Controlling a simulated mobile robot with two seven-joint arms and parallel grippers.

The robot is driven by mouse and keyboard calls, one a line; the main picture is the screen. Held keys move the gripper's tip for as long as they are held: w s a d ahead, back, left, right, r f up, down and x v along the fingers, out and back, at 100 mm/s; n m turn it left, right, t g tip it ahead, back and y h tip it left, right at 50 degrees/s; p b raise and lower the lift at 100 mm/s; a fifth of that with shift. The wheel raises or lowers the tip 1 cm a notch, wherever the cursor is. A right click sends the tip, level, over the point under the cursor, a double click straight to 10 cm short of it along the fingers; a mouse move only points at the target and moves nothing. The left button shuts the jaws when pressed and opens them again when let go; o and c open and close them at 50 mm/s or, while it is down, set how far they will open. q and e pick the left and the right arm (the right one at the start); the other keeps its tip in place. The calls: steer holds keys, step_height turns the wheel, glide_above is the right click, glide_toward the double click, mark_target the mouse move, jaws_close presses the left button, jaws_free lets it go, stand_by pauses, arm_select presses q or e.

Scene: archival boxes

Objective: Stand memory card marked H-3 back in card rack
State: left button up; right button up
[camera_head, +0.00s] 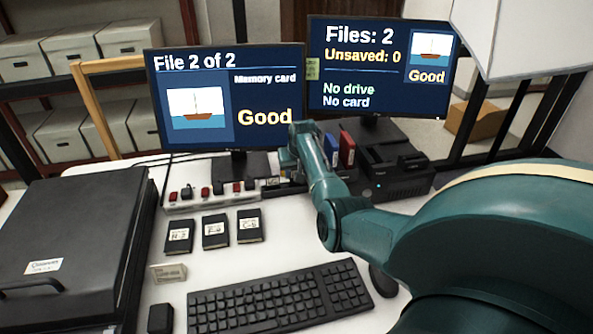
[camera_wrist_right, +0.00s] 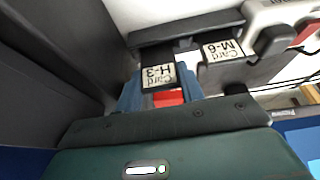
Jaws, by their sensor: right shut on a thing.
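The memory card H-3 (camera_wrist_right: 160,76) shows in the right wrist view, its label upside down. My right gripper (camera_wrist_right: 163,97) is shut on it. The card rack (camera_wrist_right: 178,33) is a dark holder just beyond the card, and another card, M-6 (camera_wrist_right: 222,50), stands at it to the right. Card H-3 is at the rack's edge; I cannot tell if it is seated in a slot. In the head view my right forearm hides the gripper and most of the rack, and the M-6 card (camera_head: 273,181) shows small beside it. My left gripper is out of view.
A switch strip (camera_head: 222,195) lies left of the rack. A black dock (camera_head: 398,172) and red and blue upright items (camera_head: 346,150) stand right. Three labelled black drives (camera_head: 215,231), a keyboard (camera_head: 280,300) and a large black case (camera_head: 70,245) occupy the front. One monitor (camera_head: 380,68) reads "No card".

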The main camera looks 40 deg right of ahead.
steer(key=shift+f+b, duration=0.45)
steer(key=shift+f, duration=0.25)
steer(key=o, duration=1.1)
steer(key=shift+d, duration=0.15)
